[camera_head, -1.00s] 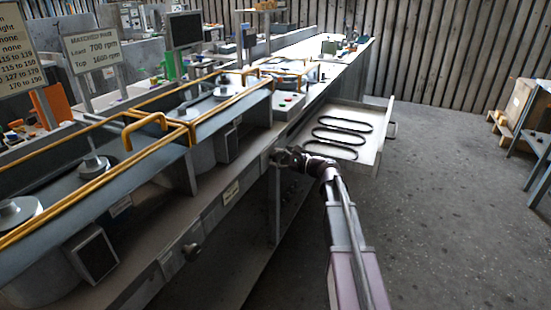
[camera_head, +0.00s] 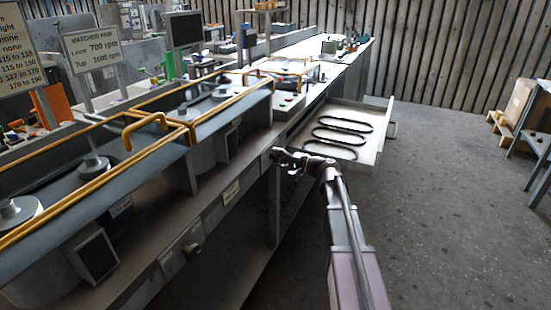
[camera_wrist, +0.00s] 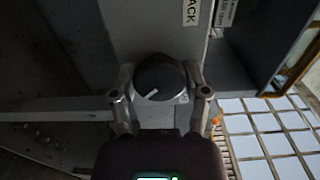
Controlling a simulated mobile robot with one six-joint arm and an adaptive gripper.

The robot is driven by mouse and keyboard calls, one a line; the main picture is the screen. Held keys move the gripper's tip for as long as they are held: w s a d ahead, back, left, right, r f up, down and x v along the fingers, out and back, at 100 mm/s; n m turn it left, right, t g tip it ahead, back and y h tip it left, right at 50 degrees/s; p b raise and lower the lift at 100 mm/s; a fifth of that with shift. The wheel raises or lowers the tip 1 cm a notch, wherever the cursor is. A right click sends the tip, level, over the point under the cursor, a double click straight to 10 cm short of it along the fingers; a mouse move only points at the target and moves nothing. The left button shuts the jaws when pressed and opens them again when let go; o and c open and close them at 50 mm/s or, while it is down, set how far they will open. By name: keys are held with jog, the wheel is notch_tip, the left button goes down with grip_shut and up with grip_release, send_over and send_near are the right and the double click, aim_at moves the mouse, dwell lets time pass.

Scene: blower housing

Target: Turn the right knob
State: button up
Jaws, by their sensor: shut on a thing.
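A dark round knob (camera_wrist: 158,78) with a pale pointer line sits on the grey front panel in the wrist view. My gripper (camera_wrist: 160,90) has one finger on each side of the knob and is shut on it. In the head view my gripper (camera_head: 280,155) is at the far end of the bench's front edge, and it hides the knob there. Another knob (camera_head: 192,251) sticks out of the front panel nearer to the camera, at the left, apart from my gripper.
An open drawer (camera_head: 372,150) holding several black belts lies just beyond my gripper. Yellow guard frames (camera_head: 145,128) run along the bench top. A small box with buttons (camera_head: 288,105) stands on the bench.

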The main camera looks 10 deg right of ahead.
jog(key=n, duration=0.7)
jog(key=shift+w+d, duration=0.15)
dwell(0.5)
jog(key=o, duration=1.2)
jog(key=shift+c, duration=0.2)
jog(key=shift+s, duration=0.2)
jog(key=v, duration=1.2)
jog(key=shift+w, duration=0.1)
